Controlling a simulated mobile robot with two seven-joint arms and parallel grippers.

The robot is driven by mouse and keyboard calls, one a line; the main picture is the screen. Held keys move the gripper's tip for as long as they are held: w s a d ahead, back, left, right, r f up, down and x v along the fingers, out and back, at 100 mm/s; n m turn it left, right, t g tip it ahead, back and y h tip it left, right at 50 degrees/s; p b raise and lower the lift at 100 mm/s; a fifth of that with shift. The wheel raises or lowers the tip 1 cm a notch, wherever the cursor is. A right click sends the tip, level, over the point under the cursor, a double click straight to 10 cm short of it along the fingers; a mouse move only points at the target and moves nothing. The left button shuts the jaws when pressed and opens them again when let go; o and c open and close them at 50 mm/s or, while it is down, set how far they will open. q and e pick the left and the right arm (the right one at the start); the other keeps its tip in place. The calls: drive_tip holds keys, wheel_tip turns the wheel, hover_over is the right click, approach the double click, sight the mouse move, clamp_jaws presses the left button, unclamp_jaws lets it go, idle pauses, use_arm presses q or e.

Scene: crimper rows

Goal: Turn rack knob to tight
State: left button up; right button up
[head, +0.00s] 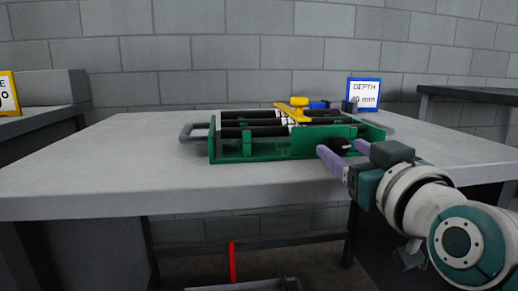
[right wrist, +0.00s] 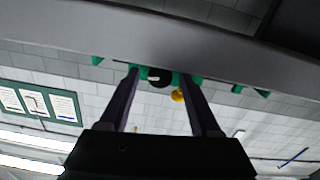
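A green rack (head: 262,146) stands on the grey table and holds black rods (head: 254,131) lying crosswise. A yellow-handled tool (head: 292,112) lies over the rods. A round black knob (head: 340,145) is on the rack's near side, towards the right. My right gripper (head: 346,149) is open, its purple fingertips on either side of the knob. In the right wrist view the knob (right wrist: 160,77) shows between the fingertips, with a gap on each side. The knob's tight marking cannot be read. My left gripper is not in view.
The grey table (head: 110,172) is clear left of the rack. A blue-framed sign (head: 363,93) reading "DEPTH 40 mm" stands behind it. A grey handle or loop (head: 190,132) sticks out at the rack's left. A red upright bar (head: 232,262) shows below the table edge.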

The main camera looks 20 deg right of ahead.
clamp_jaws()
idle(0.3)
drive_tip(key=shift+r+m+p, duration=0.2)
drive_tip(key=shift+m+p, duration=0.4)
drive_tip(key=shift+p, duration=0.2)
drive_tip(key=shift+f, duration=0.15)
drive_tip(key=shift+o, duration=0.6)
unclamp_jaws()
drive_tip(key=shift+s, duration=0.1)
